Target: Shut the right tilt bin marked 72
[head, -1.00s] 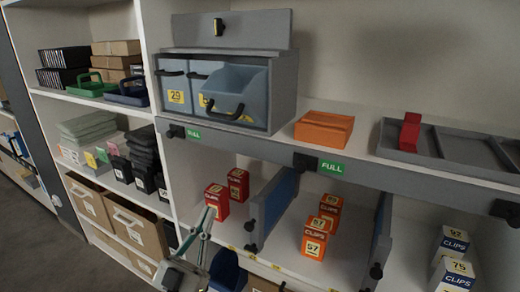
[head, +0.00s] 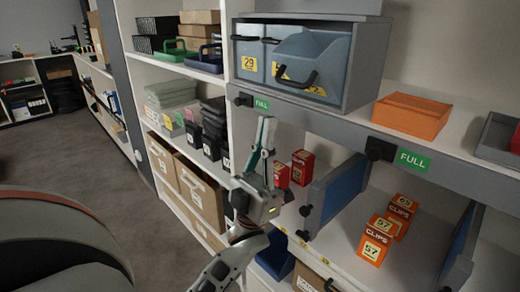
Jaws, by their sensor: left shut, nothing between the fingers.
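A grey case (head: 372,62) on the upper shelf holds blue-grey tilt bins. The right tilt bin (head: 318,50) leans out at the top, its front tipped forward past the bin beside it. Its black handle (head: 297,80) hangs in front, and its yellow label is partly hidden, so I cannot read the number. The left bin (head: 250,58), marked 29, stands upright. My left gripper (head: 266,122) is shut and empty, fingers pointing up, below and in front of the case and apart from the bins. My right gripper is not in view.
An orange box (head: 411,115) sits right of the case. Black knobs and green FULL tags line the shelf edge (head: 335,121). Red cartons (head: 302,166), orange clip cartons (head: 376,240) and blue dividers (head: 335,192) stand below. The floor (head: 95,180) at left is open.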

